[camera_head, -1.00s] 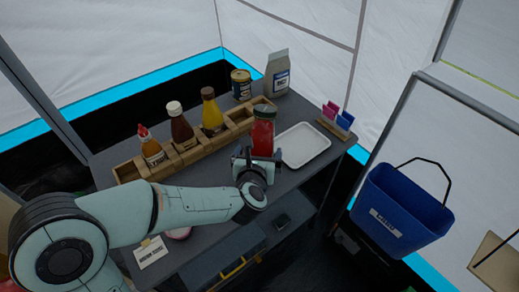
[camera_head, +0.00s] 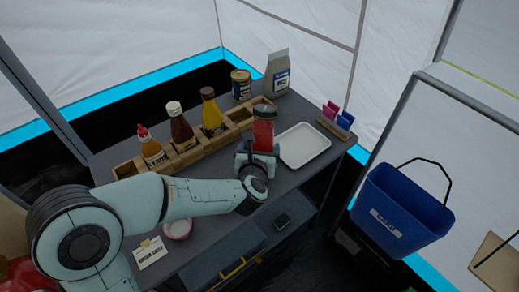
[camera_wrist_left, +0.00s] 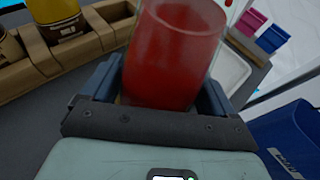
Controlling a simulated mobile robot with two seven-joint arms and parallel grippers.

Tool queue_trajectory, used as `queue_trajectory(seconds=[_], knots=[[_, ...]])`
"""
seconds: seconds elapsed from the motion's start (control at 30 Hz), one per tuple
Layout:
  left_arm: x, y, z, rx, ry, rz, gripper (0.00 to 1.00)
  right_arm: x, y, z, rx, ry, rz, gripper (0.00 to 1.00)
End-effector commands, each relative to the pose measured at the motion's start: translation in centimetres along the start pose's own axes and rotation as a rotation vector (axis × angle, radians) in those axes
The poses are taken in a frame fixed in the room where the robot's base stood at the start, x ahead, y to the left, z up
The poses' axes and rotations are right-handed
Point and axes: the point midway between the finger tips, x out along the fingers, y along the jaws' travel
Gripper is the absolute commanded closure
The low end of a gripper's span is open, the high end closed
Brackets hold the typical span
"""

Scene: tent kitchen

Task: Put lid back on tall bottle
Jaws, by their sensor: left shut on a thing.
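A tall red-filled bottle (camera_head: 263,134) stands at the front right of the wooden rack, with a dark or clear top whose details are too small to tell. My left gripper (camera_head: 257,154) is at its lower part, shut on it. In the left wrist view the red bottle (camera_wrist_left: 172,55) fills the space between the two fingers (camera_wrist_left: 160,88); its top is cut off by the frame edge. No loose lid can be made out for certain. My right gripper is not in view.
A wooden rack (camera_head: 128,170) holds sauce bottles (camera_head: 182,130). A white tray (camera_head: 303,146) lies right of the red bottle. A can (camera_head: 241,85) and a carton (camera_head: 277,76) stand behind. A pink bowl (camera_head: 177,229) and a card (camera_head: 151,253) are at the front. A blue bin (camera_head: 402,212) hangs right.

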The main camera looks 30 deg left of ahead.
Motion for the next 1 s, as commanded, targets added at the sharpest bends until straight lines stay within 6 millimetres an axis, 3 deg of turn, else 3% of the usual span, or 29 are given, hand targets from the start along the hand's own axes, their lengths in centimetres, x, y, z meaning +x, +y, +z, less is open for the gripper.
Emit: queue_trajectory(seconds=[0.27, 0.47, 0.63, 1.0], knots=[[-0.3, 0.0, 1.0, -0.001, -0.008, -0.001, 0.96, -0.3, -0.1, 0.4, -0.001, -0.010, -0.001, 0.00], [-1.3, -0.1, 3.3, -0.004, -0.010, -0.002, 0.96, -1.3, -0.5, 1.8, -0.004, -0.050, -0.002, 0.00], [-2.8, -0.1, 7.0, -0.005, -0.012, -0.003, 0.96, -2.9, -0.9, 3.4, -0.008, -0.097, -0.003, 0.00], [-6.2, -0.1, 15.2, -0.004, -0.010, -0.003, 0.96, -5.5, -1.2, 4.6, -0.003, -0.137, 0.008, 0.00]])
